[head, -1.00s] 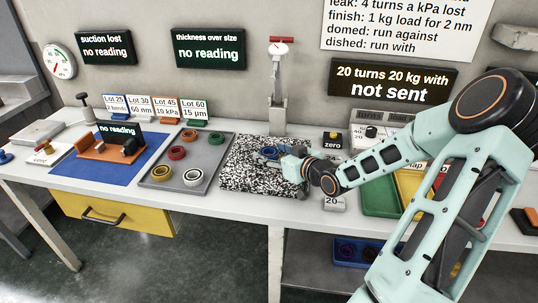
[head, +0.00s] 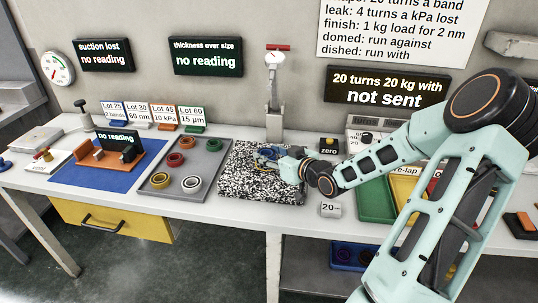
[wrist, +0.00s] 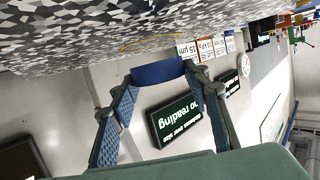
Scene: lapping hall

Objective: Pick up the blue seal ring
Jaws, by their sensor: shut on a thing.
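The blue seal ring (wrist: 158,72) spans the gap between my two fingertips in the wrist view. My gripper (wrist: 160,80) is shut on it, one finger at each side. In the head view the ring (head: 267,153) is small and partly covered by my gripper (head: 272,157), over the black-and-white speckled plate (head: 250,188). The gap below it is hard to judge. A thin yellow curve (wrist: 150,46) shows on the speckled surface just beyond the ring in the wrist view.
Left of the plate, a grey tray (head: 203,193) holds several coloured rings. A gauge stand (head: 274,100) rises behind the plate. A block marked 20 (head: 330,210) and a green tray (head: 376,203) lie to the right, near my arm.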

